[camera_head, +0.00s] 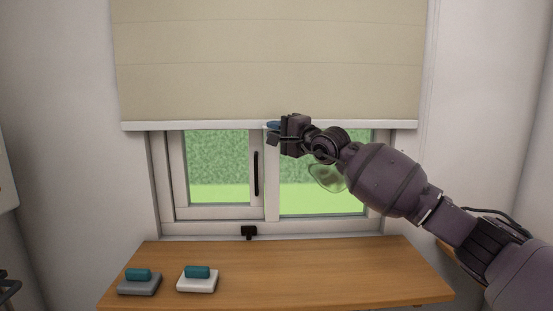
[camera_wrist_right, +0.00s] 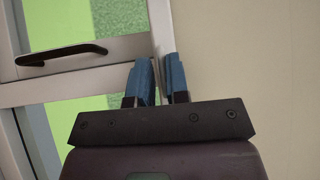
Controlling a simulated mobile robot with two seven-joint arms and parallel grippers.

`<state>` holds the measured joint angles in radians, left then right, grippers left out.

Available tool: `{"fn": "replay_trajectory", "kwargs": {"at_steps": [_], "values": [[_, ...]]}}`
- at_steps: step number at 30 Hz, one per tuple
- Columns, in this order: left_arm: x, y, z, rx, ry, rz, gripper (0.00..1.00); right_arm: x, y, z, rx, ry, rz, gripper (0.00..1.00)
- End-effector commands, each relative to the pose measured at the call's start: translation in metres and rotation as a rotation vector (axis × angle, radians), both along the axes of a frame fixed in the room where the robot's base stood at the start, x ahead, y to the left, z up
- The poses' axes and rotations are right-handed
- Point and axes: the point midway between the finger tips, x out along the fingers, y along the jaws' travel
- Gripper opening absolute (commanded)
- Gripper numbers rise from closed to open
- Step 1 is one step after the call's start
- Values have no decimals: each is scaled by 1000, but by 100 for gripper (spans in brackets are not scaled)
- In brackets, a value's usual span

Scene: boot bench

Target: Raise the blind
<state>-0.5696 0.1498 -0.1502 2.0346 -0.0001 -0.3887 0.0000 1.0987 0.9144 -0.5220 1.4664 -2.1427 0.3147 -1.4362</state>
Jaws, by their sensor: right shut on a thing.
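The beige roller blind (camera_head: 270,60) hangs over the upper part of the window. Its pale bottom bar (camera_head: 200,125) runs level across the window's upper part, with glass showing below. My right gripper (camera_head: 273,132) is at the middle of this bar. In the right wrist view my right gripper (camera_wrist_right: 163,82) has its two blue fingers on either side of the bar (camera_wrist_right: 158,30), shut on it. The blind's cloth (camera_wrist_right: 250,60) fills the right of that view. My left gripper is not in view.
The window has a dark handle (camera_head: 256,173) and a small black fitting (camera_head: 249,232) at its sill. Below is a wooden bench top (camera_head: 310,270). A grey block (camera_head: 140,285) and a white block (camera_head: 198,281), each with a teal piece on top, stand at its left.

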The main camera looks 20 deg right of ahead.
Motion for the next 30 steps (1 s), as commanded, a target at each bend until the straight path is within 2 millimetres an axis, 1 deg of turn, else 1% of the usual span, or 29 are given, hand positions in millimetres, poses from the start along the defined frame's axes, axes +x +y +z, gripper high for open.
{"fn": "replay_trajectory", "kwargs": {"at_steps": [1, 3, 6, 9, 12, 15, 19, 23, 30], "values": [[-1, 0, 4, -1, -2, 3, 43, -2, 0, 26, -3, -13, -1, 0], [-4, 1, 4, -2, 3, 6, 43, -1, 0, 47, -2, -14, -2, 0], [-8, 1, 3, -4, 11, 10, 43, -1, 0, 75, -1, -12, -2, 0], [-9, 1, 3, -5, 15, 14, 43, -1, 0, 98, -2, -10, -1, 0], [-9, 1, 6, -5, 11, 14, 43, -1, 0, 116, -2, -9, -2, 0], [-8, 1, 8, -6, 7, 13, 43, -1, 0, 129, -2, -7, -2, 0], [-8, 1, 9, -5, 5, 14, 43, 0, -1, 139, -3, -5, -2, 0], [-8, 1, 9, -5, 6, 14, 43, 0, 0, 142, -2, -4, -1, 0], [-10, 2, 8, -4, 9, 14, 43, 0, -1, 142, -2, -1, -1, 0]]}}
